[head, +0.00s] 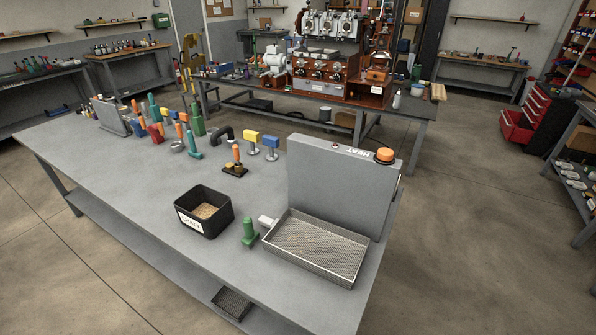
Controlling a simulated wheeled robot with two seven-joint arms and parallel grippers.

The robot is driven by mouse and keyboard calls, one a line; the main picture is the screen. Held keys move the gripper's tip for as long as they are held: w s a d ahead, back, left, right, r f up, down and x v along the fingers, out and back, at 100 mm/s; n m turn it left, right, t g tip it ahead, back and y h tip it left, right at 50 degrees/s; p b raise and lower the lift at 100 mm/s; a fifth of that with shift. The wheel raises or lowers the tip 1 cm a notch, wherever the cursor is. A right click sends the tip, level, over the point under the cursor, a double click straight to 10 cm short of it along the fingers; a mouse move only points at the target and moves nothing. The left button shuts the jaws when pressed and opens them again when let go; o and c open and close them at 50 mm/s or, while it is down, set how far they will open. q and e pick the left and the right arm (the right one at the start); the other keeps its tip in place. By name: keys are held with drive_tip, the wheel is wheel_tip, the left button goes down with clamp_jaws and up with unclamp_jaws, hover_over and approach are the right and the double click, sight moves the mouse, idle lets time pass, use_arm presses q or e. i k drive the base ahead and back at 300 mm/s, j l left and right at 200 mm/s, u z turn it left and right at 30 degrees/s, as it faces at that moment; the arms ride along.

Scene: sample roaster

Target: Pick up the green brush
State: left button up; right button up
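A small green tool with an upright handle and a wider base, which looks like the green brush (249,234), stands on the grey table (110,165) near its front right. It is just left of a mesh-bottomed metal tray (316,248) and right of the black chaff bin (204,211). Its bristles cannot be made out. Another green upright object (198,126) stands farther back among several tools. Neither of my grippers is in the head view.
A grey box panel marked HEAT (337,185) with an orange knob (385,155) stands behind the tray. A small white block (267,221) lies by the tray's corner. An orange-handled tool (236,162) stands behind the bin. The table's left front is clear.

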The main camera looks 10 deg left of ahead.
sight(251, 237)
drive_tip(key=k+j+z, duration=0.1)
drive_tip(key=j+z, duration=0.25)
drive_tip(key=k+j+z, duration=0.15)
drive_tip(key=j+z, duration=0.2)
